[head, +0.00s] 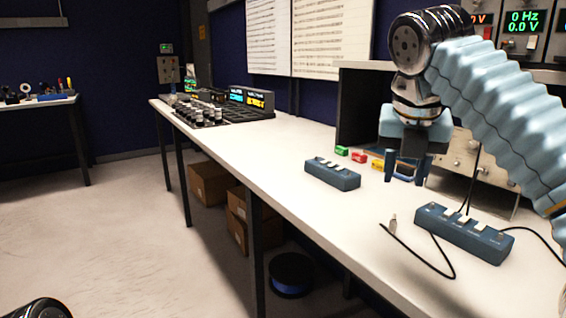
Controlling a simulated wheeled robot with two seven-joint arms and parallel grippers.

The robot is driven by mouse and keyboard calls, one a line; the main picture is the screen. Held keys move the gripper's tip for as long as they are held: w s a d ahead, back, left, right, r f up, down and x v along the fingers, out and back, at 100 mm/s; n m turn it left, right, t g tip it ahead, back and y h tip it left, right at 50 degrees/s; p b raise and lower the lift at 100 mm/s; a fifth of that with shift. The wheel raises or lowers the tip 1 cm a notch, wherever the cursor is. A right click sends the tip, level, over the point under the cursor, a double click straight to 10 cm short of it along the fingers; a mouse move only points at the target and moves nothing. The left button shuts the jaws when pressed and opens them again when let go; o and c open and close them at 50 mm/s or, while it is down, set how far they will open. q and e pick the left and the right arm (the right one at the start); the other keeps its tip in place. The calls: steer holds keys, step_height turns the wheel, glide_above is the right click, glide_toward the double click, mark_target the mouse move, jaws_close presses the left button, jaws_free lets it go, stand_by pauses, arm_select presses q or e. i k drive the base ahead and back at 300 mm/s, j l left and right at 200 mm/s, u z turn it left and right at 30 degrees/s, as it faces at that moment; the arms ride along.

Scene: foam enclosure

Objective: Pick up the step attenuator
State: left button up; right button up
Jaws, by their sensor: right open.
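Two blue boxes with pale switches on top lie on the long white bench (290,148). One blue box (332,175) lies loose near the bench's middle. The other, longer blue box (464,234) lies closer, at the right, with black cables at it. I cannot read a label that tells which one is the step attenuator. My right gripper (406,178) is open and empty, fingers pointing down, above the bench to the right of the loose box and behind the cabled one. My left gripper is not in view.
Small green, red and yellow blocks (359,157) lie behind the loose box. A black cable with a metal plug (393,226) curls in front of the cabled box. Instruments with displays (523,22) stand at the right. A rack of dark knobs (203,114) sits at the far end.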

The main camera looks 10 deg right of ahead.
mark_target(492, 246)
steer(key=k+j, duration=0.8)
